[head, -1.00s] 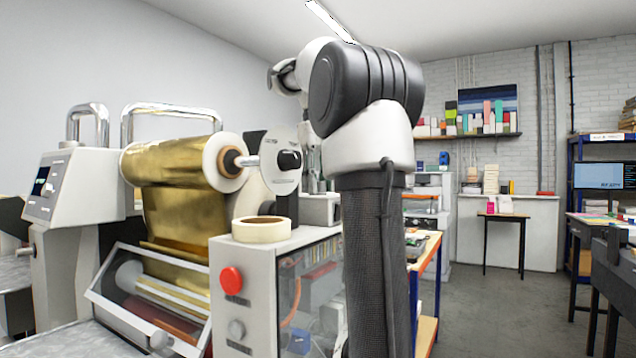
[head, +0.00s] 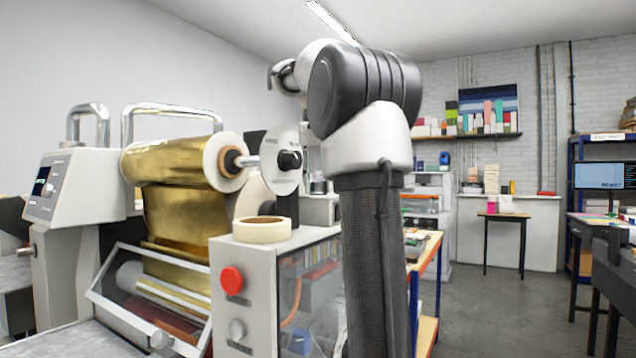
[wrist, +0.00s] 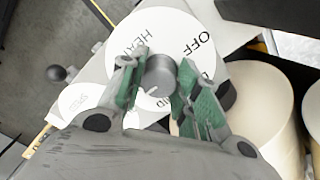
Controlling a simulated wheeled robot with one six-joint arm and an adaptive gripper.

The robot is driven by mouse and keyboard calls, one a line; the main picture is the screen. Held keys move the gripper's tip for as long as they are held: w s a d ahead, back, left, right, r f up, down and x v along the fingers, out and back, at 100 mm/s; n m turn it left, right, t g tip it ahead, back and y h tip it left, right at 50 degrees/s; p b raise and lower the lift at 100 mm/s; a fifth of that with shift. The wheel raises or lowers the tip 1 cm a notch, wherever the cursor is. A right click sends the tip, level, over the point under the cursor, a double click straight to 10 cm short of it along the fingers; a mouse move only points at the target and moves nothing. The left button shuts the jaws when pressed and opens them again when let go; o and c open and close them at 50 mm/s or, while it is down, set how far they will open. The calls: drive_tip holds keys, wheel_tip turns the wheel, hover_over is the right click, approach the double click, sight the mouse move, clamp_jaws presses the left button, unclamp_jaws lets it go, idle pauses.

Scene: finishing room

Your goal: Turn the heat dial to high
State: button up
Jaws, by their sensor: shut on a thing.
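My gripper (wrist: 164,88) is shut on the knob, with a green-padded finger on either side. The fingers cover the lower part of the lettering, and I see no word HIGH. I cannot make out the dial or my fingertips in the head view.
A second white lettered face (wrist: 80,98) and a dark ball-ended lever (wrist: 57,73) are left of my gripper. Cream rolls (wrist: 262,100) stand close on the right. In the head view, a gold foil roll (head: 178,165) and a red button (head: 232,280) are at the left.

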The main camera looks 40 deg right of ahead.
idle(0.3)
drive_tip(key=o, duration=1)
